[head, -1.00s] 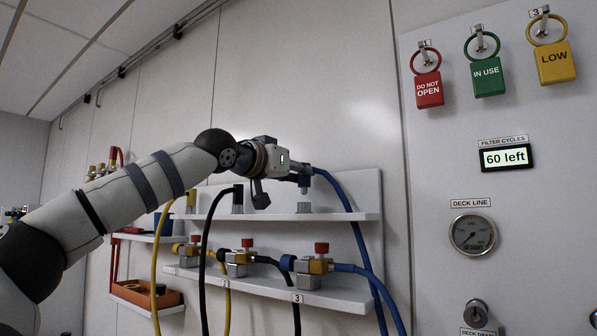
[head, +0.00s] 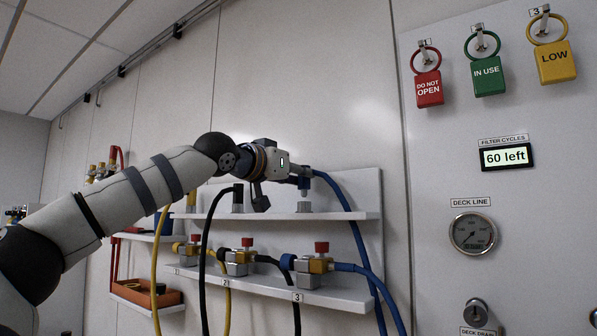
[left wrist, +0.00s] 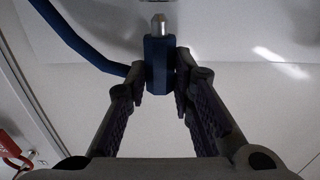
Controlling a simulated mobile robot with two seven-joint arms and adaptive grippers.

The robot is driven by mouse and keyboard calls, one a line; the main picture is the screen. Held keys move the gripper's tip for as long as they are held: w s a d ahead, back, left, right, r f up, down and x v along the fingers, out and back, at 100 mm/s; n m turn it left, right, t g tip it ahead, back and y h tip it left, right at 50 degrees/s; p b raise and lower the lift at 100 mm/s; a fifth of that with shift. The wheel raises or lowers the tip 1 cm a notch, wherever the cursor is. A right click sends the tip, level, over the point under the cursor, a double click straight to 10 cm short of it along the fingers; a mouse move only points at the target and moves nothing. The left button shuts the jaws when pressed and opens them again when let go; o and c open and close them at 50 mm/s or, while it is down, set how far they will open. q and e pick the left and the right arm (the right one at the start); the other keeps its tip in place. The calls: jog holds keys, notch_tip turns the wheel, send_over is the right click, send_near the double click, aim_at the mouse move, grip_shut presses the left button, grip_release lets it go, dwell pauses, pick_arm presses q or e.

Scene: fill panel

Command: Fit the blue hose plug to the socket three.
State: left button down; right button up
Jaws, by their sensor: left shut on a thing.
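My left gripper (head: 299,178) is shut on the blue hose plug (head: 304,186), which hangs upright with its tip down. In the left wrist view the plug (left wrist: 160,62) sits between the fingertips, its bare metal tip pointing away from them. The blue hose (head: 345,205) runs off to the right and down. My right gripper is not in view.
A black plug (head: 237,198) and a yellow plug (head: 191,200) stand further left on the upper shelf (head: 340,216). The lower shelf holds several valves, including one with a red knob (head: 321,248). A panel with tags and a gauge (head: 473,234) is at right.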

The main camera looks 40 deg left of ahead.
pick_arm(q)
jog(key=shift+f, duration=1.2)
jog(key=c, duration=1.3)
grip_release()
jog(key=s, duration=0.4)
jog(key=s+d, duration=0.1)
jog(key=s, duration=0.7)
jog(key=shift+d+f, duration=0.1)
jog(key=shift+d, duration=0.1)
